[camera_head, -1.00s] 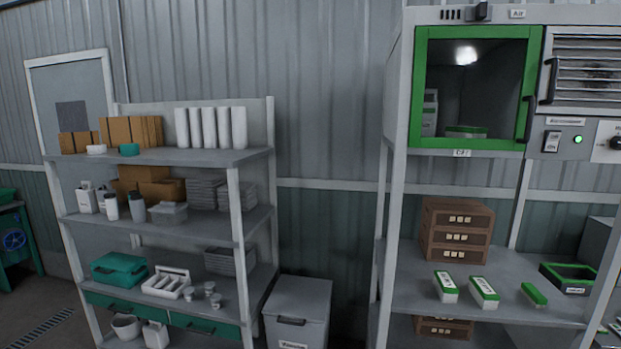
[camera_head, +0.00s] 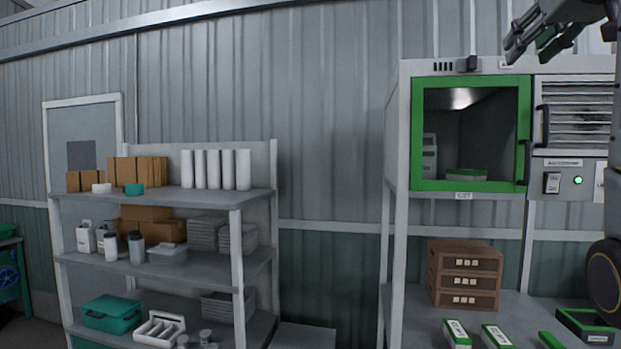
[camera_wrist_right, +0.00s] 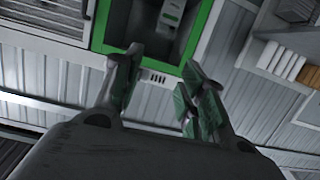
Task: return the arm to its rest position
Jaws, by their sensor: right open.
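My right gripper (camera_head: 534,40) is at the top right of the head view, raised in front of the wall above the green-framed cabinet (camera_head: 416,140). Its fingers point left, and its arm comes down the right edge. In the right wrist view the gripper (camera_wrist_right: 160,92) has its fingers spread apart with nothing between them. The green frame (camera_wrist_right: 205,40) shows beyond the fingertips there. My left gripper is not in view.
A shelf rack (camera_head: 240,225) with boxes, rolls and bottles stands at the left. Brown stacked drawers (camera_head: 464,275) and several green-and-white boxes (camera_head: 457,333) sit on the bench under the cabinet. A grey bin (camera_head: 303,336) stands between. The wall area between rack and cabinet is free.

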